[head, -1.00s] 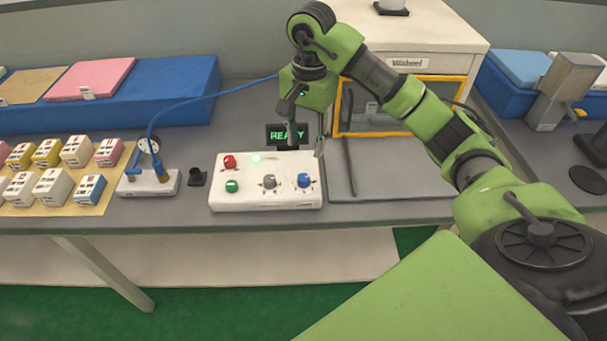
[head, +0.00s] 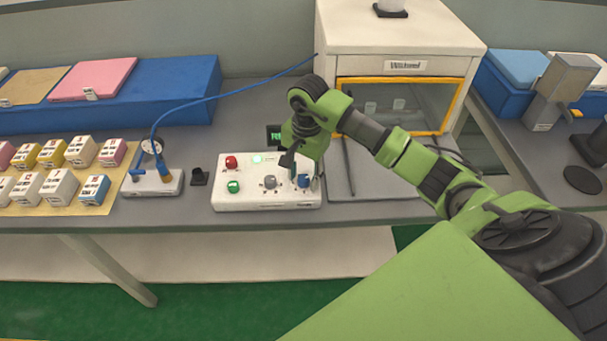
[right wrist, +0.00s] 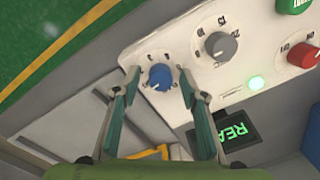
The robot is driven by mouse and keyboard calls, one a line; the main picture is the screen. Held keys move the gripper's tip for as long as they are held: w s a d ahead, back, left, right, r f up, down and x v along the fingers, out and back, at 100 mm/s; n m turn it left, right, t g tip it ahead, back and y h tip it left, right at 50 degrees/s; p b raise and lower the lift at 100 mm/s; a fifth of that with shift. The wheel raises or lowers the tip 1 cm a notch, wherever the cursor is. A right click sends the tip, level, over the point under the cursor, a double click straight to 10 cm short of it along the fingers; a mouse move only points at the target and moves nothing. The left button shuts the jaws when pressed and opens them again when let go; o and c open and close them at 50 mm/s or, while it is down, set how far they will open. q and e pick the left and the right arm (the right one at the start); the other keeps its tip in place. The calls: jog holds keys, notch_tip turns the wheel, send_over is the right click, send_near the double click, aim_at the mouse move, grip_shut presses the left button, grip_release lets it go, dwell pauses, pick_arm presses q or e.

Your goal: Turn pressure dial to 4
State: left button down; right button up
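Which dial is the pressure one cannot be read. My right gripper (head: 298,172) is over the box's right end. In the right wrist view its open fingers (right wrist: 158,78) stand on either side of the blue dial (right wrist: 160,77), with gaps showing; whether they are down at its height is unclear. The grey dial (right wrist: 216,45) is apart from the fingers. My left gripper is out of view.
A green-lit display (head: 274,137) stands behind the box, partly hidden by my right arm. A white cabinet (head: 400,40) with a yellow-framed window is behind right. A blue-cabled device (head: 152,184) and several small boxes (head: 60,187) lie to the left.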

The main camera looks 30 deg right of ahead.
jog(key=c, duration=1.1)
